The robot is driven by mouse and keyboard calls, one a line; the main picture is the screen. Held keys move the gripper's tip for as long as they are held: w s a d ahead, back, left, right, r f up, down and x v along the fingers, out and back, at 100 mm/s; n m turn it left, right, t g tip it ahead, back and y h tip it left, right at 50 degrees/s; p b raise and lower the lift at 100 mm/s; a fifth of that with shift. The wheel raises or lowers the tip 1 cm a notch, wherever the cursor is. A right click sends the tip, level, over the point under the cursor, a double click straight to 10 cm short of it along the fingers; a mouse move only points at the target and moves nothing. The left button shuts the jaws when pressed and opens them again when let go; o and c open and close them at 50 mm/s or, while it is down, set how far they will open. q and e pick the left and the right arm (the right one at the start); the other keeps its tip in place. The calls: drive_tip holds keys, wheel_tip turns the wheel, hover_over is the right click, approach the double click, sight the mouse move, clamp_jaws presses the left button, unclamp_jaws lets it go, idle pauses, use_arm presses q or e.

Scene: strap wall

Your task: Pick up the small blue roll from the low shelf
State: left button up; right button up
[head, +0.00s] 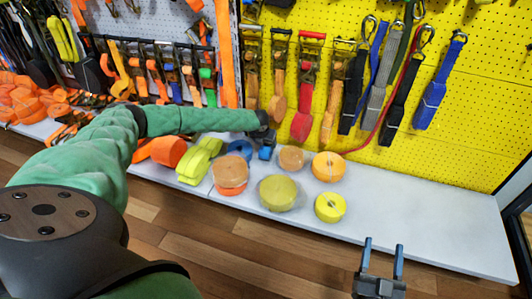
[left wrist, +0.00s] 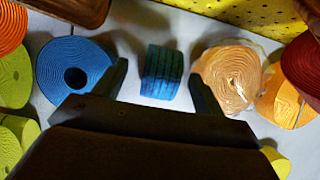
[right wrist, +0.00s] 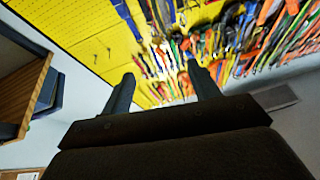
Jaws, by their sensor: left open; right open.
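The small blue roll (left wrist: 161,72) stands on the low shelf (head: 408,205). In the left wrist view it sits between the two fingers of my left gripper (left wrist: 160,82), a little beyond their tips, with a gap on each side. In the head view the small blue roll (head: 265,152) shows just below the end of my left arm, partly covered by my left gripper (head: 266,140). My left gripper is open and empty. My right gripper (head: 384,246) is open and empty, over the floor in front of the shelf; it also shows in the right wrist view (right wrist: 160,75).
A larger blue roll (left wrist: 75,73) lies left of the small one, and a wrapped tan-orange roll (left wrist: 232,76) lies close on its right. Yellow rolls (head: 278,193) lie in front. Straps (head: 302,126) hang on the yellow pegboard behind. The shelf's right part is bare.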

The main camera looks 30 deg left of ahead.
sight(266, 146)
use_arm(q)
drive_tip(key=x, duration=0.3)
drive_tip(key=b+x, duration=0.1)
drive_tip(key=x, duration=0.1)
drive_tip(key=shift+s+d+f, duration=0.2)
drive_tip(key=shift+s+d, duration=0.1)
drive_tip(key=shift+s, duration=0.05)
use_arm(e)
drive_tip(key=s+r+t, duration=0.1)
drive_tip(key=r+t, duration=0.1)
drive_tip(key=r, duration=0.4)
drive_tip(key=s+d+r+t+y, duration=0.1)
drive_tip(key=s+r+t, duration=0.1)
drive_tip(key=r, duration=0.3)
drive_tip(key=shift+s+d+r+t, duration=0.15)
drive_tip(key=shift+d+r+t, duration=0.15)
drive_tip(key=shift+r, duration=0.1)
use_arm(q)
drive_tip(key=c, duration=1.1)
drive_tip(key=shift+c, duration=0.2)
use_arm(e)
drive_tip(key=shift+f, duration=0.1)
